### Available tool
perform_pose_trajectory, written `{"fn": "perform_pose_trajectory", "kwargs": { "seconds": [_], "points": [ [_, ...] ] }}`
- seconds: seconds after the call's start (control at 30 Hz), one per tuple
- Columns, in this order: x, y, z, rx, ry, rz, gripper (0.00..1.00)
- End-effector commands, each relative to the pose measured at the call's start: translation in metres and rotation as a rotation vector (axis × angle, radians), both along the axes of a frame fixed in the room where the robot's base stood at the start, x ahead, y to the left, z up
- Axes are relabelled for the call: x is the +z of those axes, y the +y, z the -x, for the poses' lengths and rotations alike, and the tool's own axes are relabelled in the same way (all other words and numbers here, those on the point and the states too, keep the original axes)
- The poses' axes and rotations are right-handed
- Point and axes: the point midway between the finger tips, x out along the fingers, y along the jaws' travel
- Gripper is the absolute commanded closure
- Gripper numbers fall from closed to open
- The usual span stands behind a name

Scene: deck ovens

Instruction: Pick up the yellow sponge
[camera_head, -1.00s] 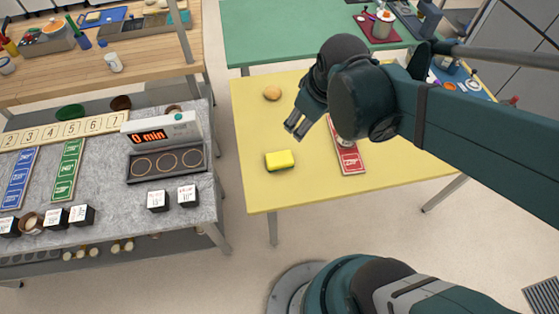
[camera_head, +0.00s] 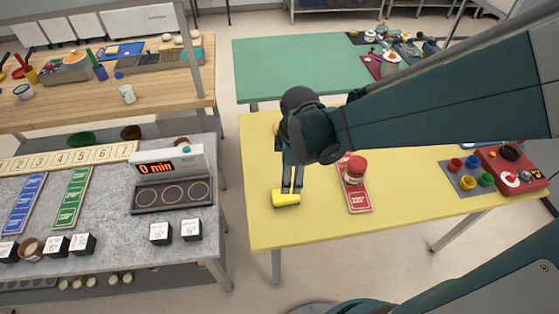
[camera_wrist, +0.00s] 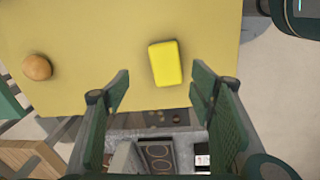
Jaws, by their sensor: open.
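The yellow sponge (camera_head: 286,199) lies on the yellow table (camera_head: 330,226) near its left front part. My gripper (camera_head: 292,190) points down just above and behind the sponge in the head view, with its fingertips overlapping the sponge's upper edge there. In the wrist view the sponge (camera_wrist: 165,63) lies beyond the spread fingertips (camera_wrist: 156,82), between their lines and whole in sight. The gripper is open with nothing between its fingers. I cannot tell the exact gap between fingertips and sponge.
A round bun (camera_wrist: 37,67) lies on the table, mostly hidden behind my arm in the head view. A red-lidded jar (camera_head: 354,169) stands on a red card (camera_head: 357,196) right of the sponge. Colored cups (camera_head: 470,173) stand at the table's right. Bare tabletop surrounds the sponge.

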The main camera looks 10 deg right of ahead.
Motion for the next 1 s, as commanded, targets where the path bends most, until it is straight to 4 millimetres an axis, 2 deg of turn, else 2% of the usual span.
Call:
{"fn": "perform_pose_trajectory", "kwargs": {
  "seconds": [0.1,0.33,1.0],
  "points": [
    [-0.016,0.007,-0.002,0.084,0.031,0.011,0.45],
    [-0.036,0.014,-0.002,0.195,0.071,0.023,0.45],
    [-0.047,0.016,-0.001,0.222,0.082,0.025,0.45]
  ]
}}
